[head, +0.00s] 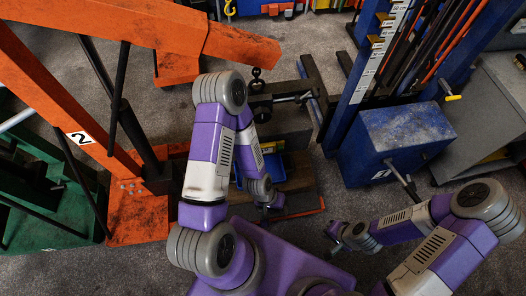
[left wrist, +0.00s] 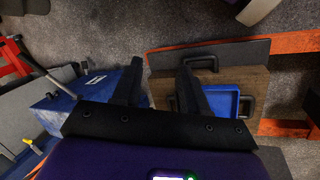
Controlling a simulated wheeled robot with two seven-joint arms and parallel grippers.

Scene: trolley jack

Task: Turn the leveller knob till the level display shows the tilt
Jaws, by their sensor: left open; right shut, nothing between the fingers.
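I cannot pick out the leveller knob or the level display in either view. My left gripper (head: 274,203) is at the end of the folded left arm in the head view, low over the wooden board (head: 300,174). In the left wrist view the left gripper (left wrist: 160,66) is open, its two black fingers wide apart with nothing between them. My right gripper (head: 337,240) is shut and empty over bare floor, right of the board. My left forearm hides part of what lies behind it.
An orange crane (head: 120,190) stands left. A blue tray (left wrist: 222,103) lies on the board. A blue box (head: 400,135) with a rod stands right, below a blue rack (head: 352,85). A grey cabinet (head: 490,110) is beyond.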

